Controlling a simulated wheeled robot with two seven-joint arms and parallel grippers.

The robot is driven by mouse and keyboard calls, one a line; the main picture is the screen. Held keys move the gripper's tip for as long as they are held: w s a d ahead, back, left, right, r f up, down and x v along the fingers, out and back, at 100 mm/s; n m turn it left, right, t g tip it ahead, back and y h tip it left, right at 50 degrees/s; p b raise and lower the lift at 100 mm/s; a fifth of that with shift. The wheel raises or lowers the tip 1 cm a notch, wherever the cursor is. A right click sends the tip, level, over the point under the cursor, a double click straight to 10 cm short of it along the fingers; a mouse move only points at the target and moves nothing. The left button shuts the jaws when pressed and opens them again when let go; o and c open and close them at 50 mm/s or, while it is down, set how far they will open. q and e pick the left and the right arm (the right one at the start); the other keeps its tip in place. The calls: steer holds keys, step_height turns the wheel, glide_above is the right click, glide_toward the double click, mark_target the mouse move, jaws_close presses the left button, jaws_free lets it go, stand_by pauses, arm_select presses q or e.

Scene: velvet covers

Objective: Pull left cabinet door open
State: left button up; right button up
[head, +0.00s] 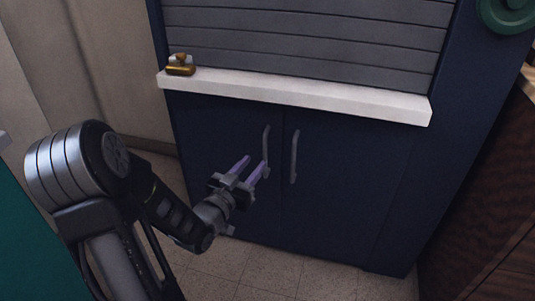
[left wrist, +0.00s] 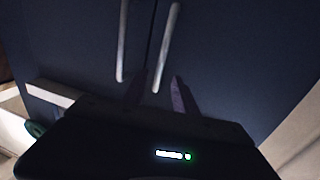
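The navy cabinet's left door (head: 222,130) is closed, with a vertical grey bar handle (head: 266,148) near its inner edge. My left gripper (head: 255,163) is in front of this door, by the handle's lower part. Its two purple fingers are apart and nothing shows clasped between them. In the left wrist view, which looks upside down, the fingers (left wrist: 157,92) stand apart and the left door's handle (left wrist: 168,42) ends between them in the picture. Whether they touch it, I cannot tell. My right gripper is out of view.
The closed right door (head: 340,170) has its own handle (head: 294,157) close beside the left one. A white ledge (head: 300,94) juts out above the doors, with a small brass object (head: 181,68) at its left end. Tiled floor (head: 270,275) lies below.

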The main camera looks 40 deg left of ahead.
mark_target(264, 152)
arm_select(q)
steer(key=shift+w, duration=0.1)
steer(key=w, duration=0.2)
steer(key=w+b, duration=0.1)
steer(key=w, duration=0.2)
steer(key=w+a+b, duration=0.1)
steer(key=w, duration=0.1)
steer(key=shift+w, duration=0.25)
jaws_close()
stand_by(1.3)
